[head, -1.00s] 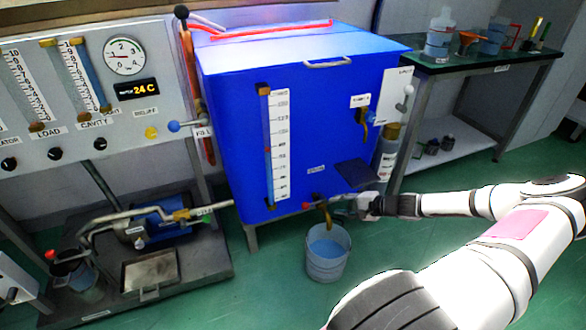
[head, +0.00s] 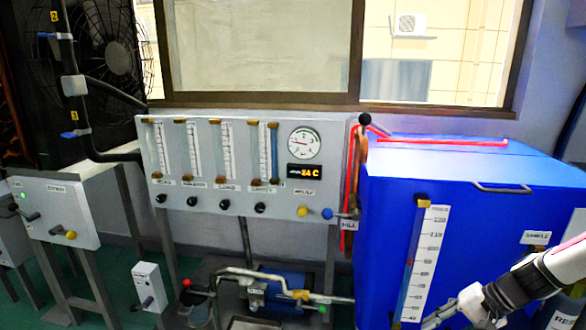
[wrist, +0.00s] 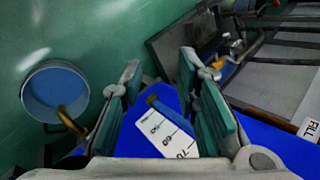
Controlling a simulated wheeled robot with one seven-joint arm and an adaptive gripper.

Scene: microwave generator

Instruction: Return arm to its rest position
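My gripper (head: 440,316) is at the lower right of the head view, in front of the blue tank (head: 470,195), with my arm coming in from the right edge. In the wrist view my gripper (wrist: 160,66) shows its two teal-padded fingers spread apart with nothing held between them. The tank's white level scale (wrist: 168,134) shows beyond the fingers. A bucket with blue liquid (wrist: 58,88) stands on the green floor at the left of the wrist view, with a brass spout (wrist: 72,122) beside the finger.
The grey gauge panel (head: 225,160) stands left of the tank, with a valve lever (head: 345,215) between them. Pump piping (head: 270,275) is below the panel. A control box (head: 60,205) and fan (head: 100,55) are at far left.

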